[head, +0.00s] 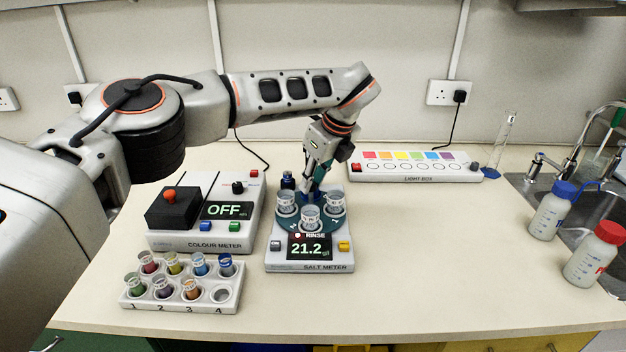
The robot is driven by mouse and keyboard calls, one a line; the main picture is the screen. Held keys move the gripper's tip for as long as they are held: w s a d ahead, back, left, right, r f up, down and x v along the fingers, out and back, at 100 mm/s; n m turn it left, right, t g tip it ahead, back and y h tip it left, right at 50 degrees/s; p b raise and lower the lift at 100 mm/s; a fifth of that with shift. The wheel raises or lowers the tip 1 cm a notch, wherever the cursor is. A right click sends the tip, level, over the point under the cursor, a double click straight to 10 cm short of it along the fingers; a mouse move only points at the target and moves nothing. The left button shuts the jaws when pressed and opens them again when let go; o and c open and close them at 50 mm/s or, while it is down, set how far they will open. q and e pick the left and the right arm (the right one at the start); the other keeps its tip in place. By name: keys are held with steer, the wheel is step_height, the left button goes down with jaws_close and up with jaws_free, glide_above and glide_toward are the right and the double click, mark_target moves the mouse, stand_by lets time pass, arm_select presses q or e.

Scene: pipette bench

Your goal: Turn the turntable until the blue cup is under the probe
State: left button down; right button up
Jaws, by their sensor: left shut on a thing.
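The turntable (327,222) is a dark teal disc on the salt meter (310,266). It bears three clear cups: one at left (286,203), one at right (334,203) and one in front (310,217). I cannot tell which cup is the blue one. My left gripper (309,187) reaches down from behind over the turntable's middle. It is shut on a part there, seemingly the turntable's knob, which the fingers mostly hide. The probe cannot be made out clearly behind the gripper. My right gripper is not in view.
The salt meter's screen reads 21.2 and RINSE. A small dark blue bottle (288,180) stands behind the left cup. The colour meter (205,240) is at left, a vial rack (190,304) in front of it.

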arm_select(q)
steer(key=c, duration=1.8)
jaws_free()
steer(key=shift+c, duration=0.2)
steer(key=v, duration=0.7)
steer(key=shift+r, duration=0.25)
steer(key=shift+s+d, duration=0.1)
steer(key=shift+d, duration=0.05)
